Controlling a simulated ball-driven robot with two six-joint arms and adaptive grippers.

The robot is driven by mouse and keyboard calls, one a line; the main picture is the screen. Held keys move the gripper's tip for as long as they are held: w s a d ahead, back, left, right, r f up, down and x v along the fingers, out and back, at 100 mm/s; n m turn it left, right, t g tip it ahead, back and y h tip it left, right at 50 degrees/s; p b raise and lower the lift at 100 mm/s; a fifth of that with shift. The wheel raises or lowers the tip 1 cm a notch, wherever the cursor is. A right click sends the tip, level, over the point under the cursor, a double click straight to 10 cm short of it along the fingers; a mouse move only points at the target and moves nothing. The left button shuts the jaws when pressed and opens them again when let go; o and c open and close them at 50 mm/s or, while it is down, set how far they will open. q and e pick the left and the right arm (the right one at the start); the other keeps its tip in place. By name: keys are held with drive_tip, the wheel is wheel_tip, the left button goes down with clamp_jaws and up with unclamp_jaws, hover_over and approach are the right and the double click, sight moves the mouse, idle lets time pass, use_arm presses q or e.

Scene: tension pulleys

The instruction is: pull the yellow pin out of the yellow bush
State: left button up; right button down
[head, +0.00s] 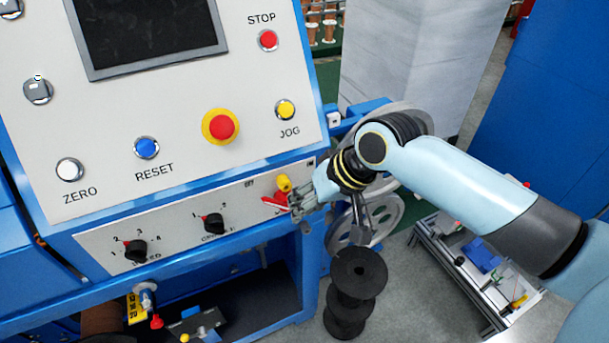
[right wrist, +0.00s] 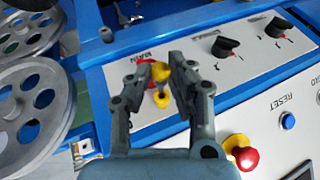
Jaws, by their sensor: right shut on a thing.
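The yellow pin (right wrist: 161,71) shows its rounded yellow head between the two fingers of my right gripper (right wrist: 163,78) in the right wrist view. My right gripper, also in the head view (head: 298,200), is shut on it in front of the lower panel. A second yellow part, seemingly the yellow bush (right wrist: 162,99), shows just beside the pin. In the head view the yellow parts (head: 284,183) sit just above the red switch handle (head: 273,198). I cannot tell how deep the pin sits in the bush. My left gripper is not in view.
The red handle is close beside my right fingers. Black rotary knobs (head: 213,223) lie left on the panel, with the JOG button (head: 285,109) and red stop button (head: 222,126) above. Grey pulleys (head: 386,222) and black spools (head: 358,273) are below and right.

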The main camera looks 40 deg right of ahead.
drive_tip(key=shift+s, duration=0.1)
drive_tip(key=s, duration=0.2)
drive_tip(key=s+a, duration=0.1)
drive_tip(key=shift+s, duration=0.4)
idle(0.6)
drive_tip(key=w+a+r+n+g+y+b, duration=0.1)
drive_tip(key=w+a+r+n+b, duration=0.2)
drive_tip(key=b, duration=2.1)
drive_tip(key=shift+w+a+n+g+y, duration=0.3)
drive_tip(key=shift+w+a+n+y, duration=0.1)
drive_tip(key=shift+w+a+n, duration=0.4)
